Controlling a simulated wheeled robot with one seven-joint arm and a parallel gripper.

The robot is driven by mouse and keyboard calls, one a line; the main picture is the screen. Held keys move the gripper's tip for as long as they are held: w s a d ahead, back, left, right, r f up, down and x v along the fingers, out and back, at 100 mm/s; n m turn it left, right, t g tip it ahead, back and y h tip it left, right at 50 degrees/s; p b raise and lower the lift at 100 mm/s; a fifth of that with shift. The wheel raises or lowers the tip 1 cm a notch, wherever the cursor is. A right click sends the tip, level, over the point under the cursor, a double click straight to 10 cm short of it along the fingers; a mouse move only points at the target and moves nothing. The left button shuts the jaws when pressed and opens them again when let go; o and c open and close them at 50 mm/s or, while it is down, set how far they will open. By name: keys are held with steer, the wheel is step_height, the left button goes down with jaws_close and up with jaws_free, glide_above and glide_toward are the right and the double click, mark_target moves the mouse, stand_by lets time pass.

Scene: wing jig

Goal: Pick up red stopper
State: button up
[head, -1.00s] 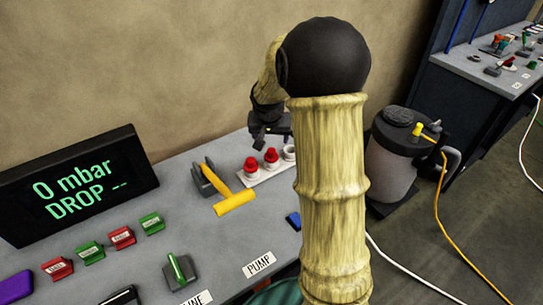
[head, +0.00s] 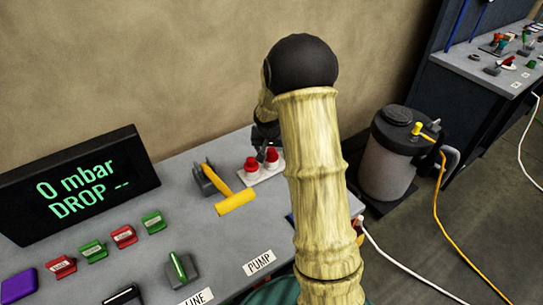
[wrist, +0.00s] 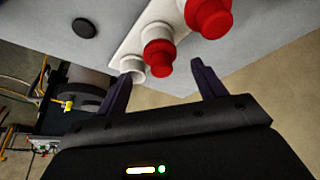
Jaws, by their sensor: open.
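Two red stoppers sit upright in white cups on a white strip at the back of the bench: a left one (head: 250,164) and a right one (head: 272,156). In the wrist view, one red stopper (wrist: 158,56) appears between the fingertips, and the other (wrist: 208,16) is farther up and right. An empty white cup (wrist: 132,66) is by the left finger; my arm hides it in the head view. My gripper (wrist: 162,70) is open and empty. In the head view it (head: 264,146) is close to the right stopper; whether it touches is unclear.
A yellow-handled lever (head: 236,202) stands left of the stoppers. A black display (head: 80,185) reads "0 mbar DROP --". Several red and green labelled blocks and a green switch (head: 179,268) are nearer. A grey tank (head: 387,165) with a yellow hose stands right of the bench.

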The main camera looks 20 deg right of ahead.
mark_target(271, 151)
steer(key=shift+p+x, duration=0.55)
steer(key=shift+x, duration=1.7)
steer(key=shift+w+a, duration=0.1)
steer(key=shift+r, duration=0.1)
steer(key=c, duration=1.1)
steer(key=shift+o, duration=0.2)
step_height(271, 151, up, 10)
steer(key=shift+r+b, duration=0.1)
steer(key=shift+b, duration=0.6)
steer(key=shift+r+p, duration=1.1)
steer(key=shift+r, duration=0.3)
